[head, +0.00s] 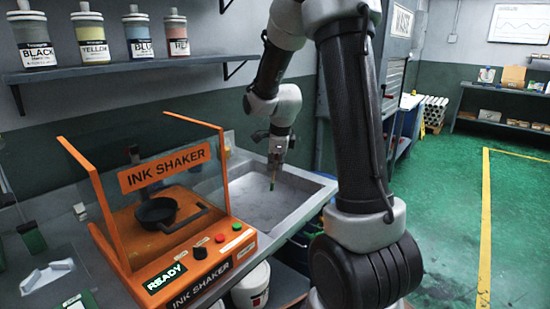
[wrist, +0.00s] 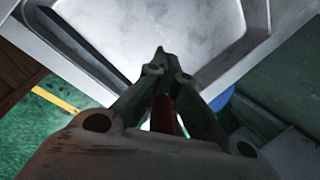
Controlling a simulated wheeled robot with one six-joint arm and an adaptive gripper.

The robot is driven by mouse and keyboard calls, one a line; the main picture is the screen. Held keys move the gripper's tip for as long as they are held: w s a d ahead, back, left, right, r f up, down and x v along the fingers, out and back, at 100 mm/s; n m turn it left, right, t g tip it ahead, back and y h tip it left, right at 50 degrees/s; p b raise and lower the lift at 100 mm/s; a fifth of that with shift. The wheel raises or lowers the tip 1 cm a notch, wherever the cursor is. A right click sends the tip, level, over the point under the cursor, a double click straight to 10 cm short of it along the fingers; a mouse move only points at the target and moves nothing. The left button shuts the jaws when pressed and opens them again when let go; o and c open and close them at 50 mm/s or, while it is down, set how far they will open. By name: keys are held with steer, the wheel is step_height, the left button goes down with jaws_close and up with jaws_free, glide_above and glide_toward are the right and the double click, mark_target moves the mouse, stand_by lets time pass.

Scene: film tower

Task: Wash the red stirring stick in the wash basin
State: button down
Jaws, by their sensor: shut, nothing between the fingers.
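My gripper (head: 272,184) points down over the grey wash basin (head: 318,190) in the head view. In the wrist view my gripper (wrist: 160,58) has its fingertips together, with the pale basin floor (wrist: 165,20) behind them. A small red patch (wrist: 162,115) shows between the finger links; I cannot tell whether it is a part of my gripper or something beyond it. I cannot make out the red stirring stick for certain in either view.
The orange ink shaker (head: 165,180), with a dark pot (head: 157,212) inside and a READY display, stands left of the basin. Several ink jars (head: 90,38) stand on the wall shelf (head: 130,68). A white bucket (head: 251,286) is below the counter. Green floor (head: 440,190) is open at right.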

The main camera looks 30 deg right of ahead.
step_height(320, 180, down, 9)
steer(key=shift+r, duration=0.2)
stand_by(0.4)
steer(key=shift+r, duration=0.1)
stand_by(2.1)
steer(key=shift+r, duration=5.8)
steer(key=shift+r, duration=2)
steer(key=shift+s, duration=0.1)
